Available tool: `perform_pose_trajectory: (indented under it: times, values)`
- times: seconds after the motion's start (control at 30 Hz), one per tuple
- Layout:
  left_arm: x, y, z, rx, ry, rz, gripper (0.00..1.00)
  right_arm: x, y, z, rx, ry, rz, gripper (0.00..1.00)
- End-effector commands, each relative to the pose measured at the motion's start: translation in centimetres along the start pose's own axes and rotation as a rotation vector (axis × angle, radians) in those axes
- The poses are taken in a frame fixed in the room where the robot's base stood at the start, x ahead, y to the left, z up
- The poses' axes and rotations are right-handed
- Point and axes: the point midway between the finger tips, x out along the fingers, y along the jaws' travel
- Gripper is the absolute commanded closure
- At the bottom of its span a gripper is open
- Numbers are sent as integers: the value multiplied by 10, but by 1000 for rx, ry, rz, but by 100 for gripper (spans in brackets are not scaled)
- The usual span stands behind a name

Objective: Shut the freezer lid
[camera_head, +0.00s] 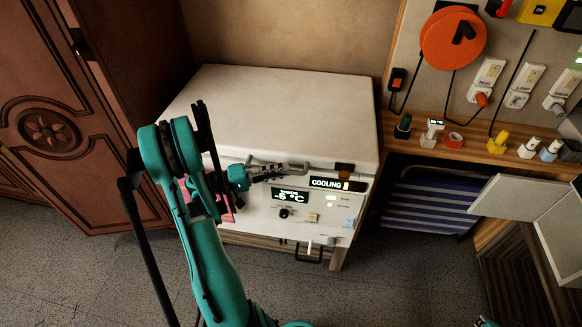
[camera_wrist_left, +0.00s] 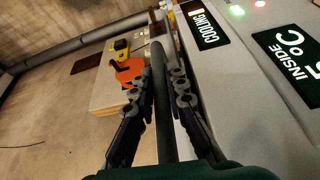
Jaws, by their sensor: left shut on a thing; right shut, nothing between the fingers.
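The freezer is a white chest with a front panel (camera_head: 270,215) that carries displays and knobs. Its white lid (camera_head: 290,110) lies down over the top, flat or nearly flat; I cannot tell whether a small gap is left at the front edge. My left gripper (camera_head: 295,169) is at the lid's front edge, shut on the lid handle (camera_head: 303,164). In the left wrist view the handle bar (camera_wrist_left: 160,85) runs between the two fingers of the left gripper (camera_wrist_left: 165,75). My right gripper does not show; only small teal bits of my body appear at the bottom edge.
A wooden cabinet (camera_head: 50,130) stands on the left. On the right are a wooden shelf (camera_head: 470,148) with small coloured items and a pegboard with an orange disc (camera_head: 453,38). A black hook-shaped handle (camera_head: 309,255) hangs on the freezer's lower front.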

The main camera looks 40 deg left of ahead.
Motion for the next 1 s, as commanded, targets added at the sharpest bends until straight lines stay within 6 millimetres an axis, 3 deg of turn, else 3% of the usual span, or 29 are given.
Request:
perform_pose_trajectory:
  times: [0.1, 0.27, 0.3, 0.37, 0.73, 0.87, 1.0]
  values:
    - [-6, -14, -8, -1, 1, -1, 100, 1, 0, 1, 0, 0, 0, 100]
    - [-5, -13, -8, -1, -1, 0, 100, 1, 0, 1, 0, 0, 0, 100]
    - [-5, -13, -8, -1, -1, 0, 79, 1, 0, 1, 0, 0, 0, 100]
    - [-5, -13, -8, -1, -1, 0, 66, 1, 0, 1, 0, 0, 0, 100]
    - [-10, -13, -8, 0, 1, 0, 66, 1, 0, 1, 0, 0, 0, 100]
    - [-29, -13, -8, 0, 4, 0, 66, 1, 0, 1, 0, 0, 0, 100]
    - [-60, -13, -9, 0, 5, 0, 66, 1, 0, 1, 0, 0, 0, 100]
